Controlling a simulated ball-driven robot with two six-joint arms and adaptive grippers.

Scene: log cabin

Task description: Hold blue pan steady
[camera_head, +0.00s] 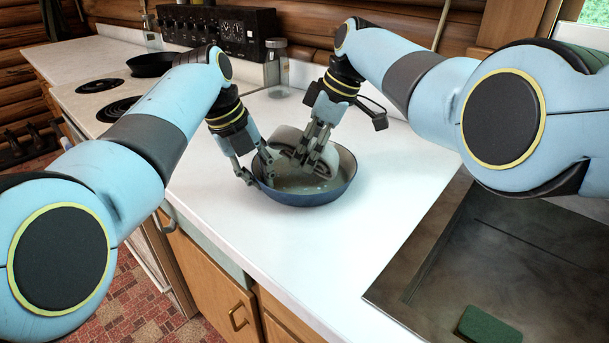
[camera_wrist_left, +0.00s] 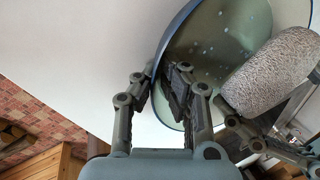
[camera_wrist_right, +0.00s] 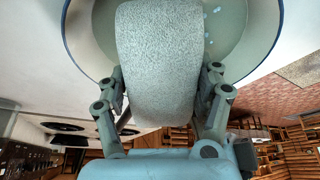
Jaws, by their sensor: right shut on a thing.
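The blue pan (camera_head: 312,199) stands on the white countertop, with pale spots on its inner surface. My left gripper (camera_head: 257,172) straddles the pan's near-left rim, one finger outside and one inside. The rim (camera_wrist_left: 161,62) passes between those fingers in the left wrist view; I cannot tell whether they press on it. My right gripper (camera_head: 312,155) is shut on a grey speckled rounded block (camera_wrist_right: 160,62), perhaps a scrubber. The block (camera_wrist_left: 272,72) is over the pan's inside; whether it touches the bottom is unclear. The grippers hide part of the pan.
A stove with dark burners (camera_head: 98,86) and a black pan (camera_head: 152,64) is at the left back. A glass jar (camera_head: 276,68) stands behind the blue pan. A sink (camera_head: 462,235) with a green sponge (camera_head: 488,325) lies at the right. The counter in front is clear.

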